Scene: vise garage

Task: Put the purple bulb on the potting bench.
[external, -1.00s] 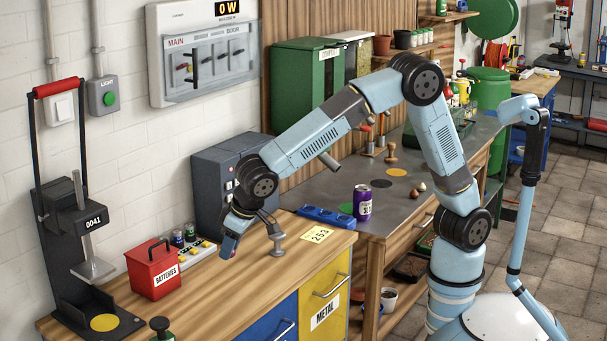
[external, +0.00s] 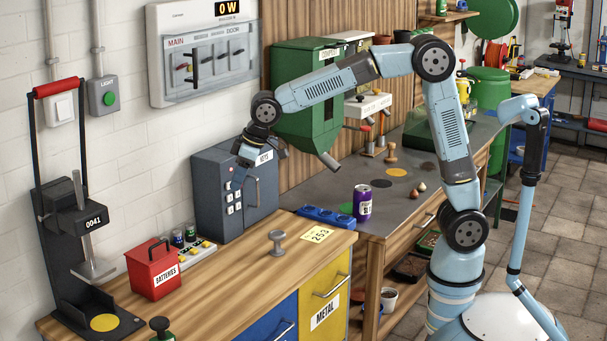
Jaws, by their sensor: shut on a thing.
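My gripper (external: 237,184) is in front of the grey key box (external: 210,176), close to its keypad. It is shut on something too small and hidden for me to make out. I cannot tell whether it touches the box. The potting bench (external: 325,186) is the dark grey top on the right. A purple can (external: 362,203) stands near the bench's front left. I do not see a clearly purple bulb.
A red batteries box (external: 153,270) stands to the left. A green compost bin (external: 307,95) is on the wall.

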